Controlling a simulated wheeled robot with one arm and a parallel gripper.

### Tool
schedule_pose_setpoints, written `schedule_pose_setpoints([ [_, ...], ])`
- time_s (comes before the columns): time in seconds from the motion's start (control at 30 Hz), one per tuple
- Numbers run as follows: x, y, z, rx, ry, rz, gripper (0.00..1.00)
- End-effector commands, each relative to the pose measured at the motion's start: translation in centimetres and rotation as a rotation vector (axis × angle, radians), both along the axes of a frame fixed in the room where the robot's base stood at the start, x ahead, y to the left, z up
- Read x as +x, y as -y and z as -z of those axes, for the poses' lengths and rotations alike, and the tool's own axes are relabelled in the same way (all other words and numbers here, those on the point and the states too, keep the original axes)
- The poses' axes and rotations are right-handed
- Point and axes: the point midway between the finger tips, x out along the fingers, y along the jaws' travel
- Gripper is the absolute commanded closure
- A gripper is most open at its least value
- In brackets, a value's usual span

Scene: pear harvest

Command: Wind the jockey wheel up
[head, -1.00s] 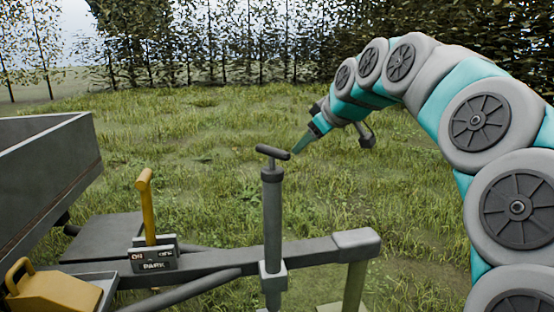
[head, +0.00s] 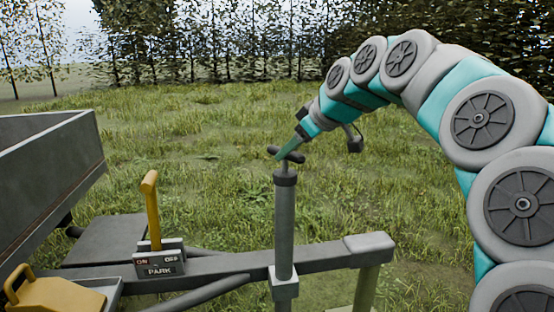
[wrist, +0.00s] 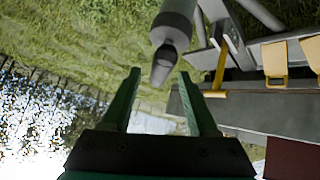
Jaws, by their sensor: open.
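The jockey wheel post (head: 284,225) stands upright through a clamp on the trailer drawbar. Its dark crank handle (head: 297,157) sits on top as a short crossbar. My gripper (head: 281,155) reaches in from the right, its teal fingers overlapping the handle in the head view. In the wrist view my gripper (wrist: 160,73) is open, and the dark handle (wrist: 163,64) shows at the gap between its fingertips, with the grey post (wrist: 175,18) beyond. I see no finger closed on the handle. The wheel itself is out of view.
A yellow brake lever (head: 151,205) stands in an ON/OFF PARK box (head: 159,262) left of the post. The trailer bed (head: 55,165) and a yellow part (head: 52,298) are further left. The drawbar (head: 230,265) runs below. Grass behind is open, up to a hedge.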

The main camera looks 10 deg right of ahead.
Motion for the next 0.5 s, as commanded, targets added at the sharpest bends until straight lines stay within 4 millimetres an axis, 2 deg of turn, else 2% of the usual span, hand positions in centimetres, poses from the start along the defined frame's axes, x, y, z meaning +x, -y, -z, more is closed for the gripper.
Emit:
schedule_pose_setpoints([
  [0.3,3.0,-1.7,3.5,-0.001,-0.007,-0.002,0.41],
  [0.5,4.1,-2.2,4.5,-0.001,0.0,-0.001,0.41],
])
